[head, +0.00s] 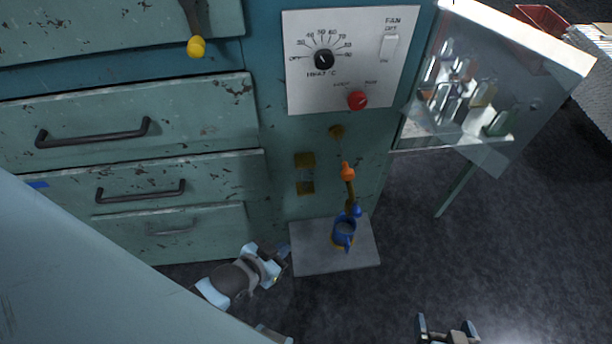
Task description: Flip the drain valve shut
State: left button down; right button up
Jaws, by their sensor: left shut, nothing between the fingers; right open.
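The drain fitting (350,194) is a thin brass-coloured piece on the lower front of the teal cabinet, with an orange knob (347,171) at its upper end. A small blue part (356,210) shows at its lower end; I cannot tell whether it belongs to the valve or the mug. A blue mug (343,232) stands directly below on a grey plate (310,258). My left gripper (283,255) is shut and empty, left of the plate and apart from the valve. My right gripper (445,322) is open and empty at the bottom edge, over the floor.
A white panel (300,85) above carries a black heat dial (324,59), a red knob (357,100) and a fan switch (389,46). Drawers with dark handles (95,133) are at left. A glass-sided case (480,90) juts out at right. Dark floor (520,250) is clear.

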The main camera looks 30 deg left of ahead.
aim_at(354, 212)
jog(key=l+u, duration=0.1)
jog(key=u, duration=0.25)
jog(key=i+l+u, duration=0.1)
jog(key=u, duration=0.2)
jog(key=l+u, duration=0.45)
jog(key=l, duration=0.65)
jog(key=l+u, duration=0.1)
jog(key=l, duration=1.3)
jog(key=i+j, duration=0.15)
jog(key=j, duration=0.15)
jog(key=i+j, duration=0.15)
jog(key=j, duration=0.15)
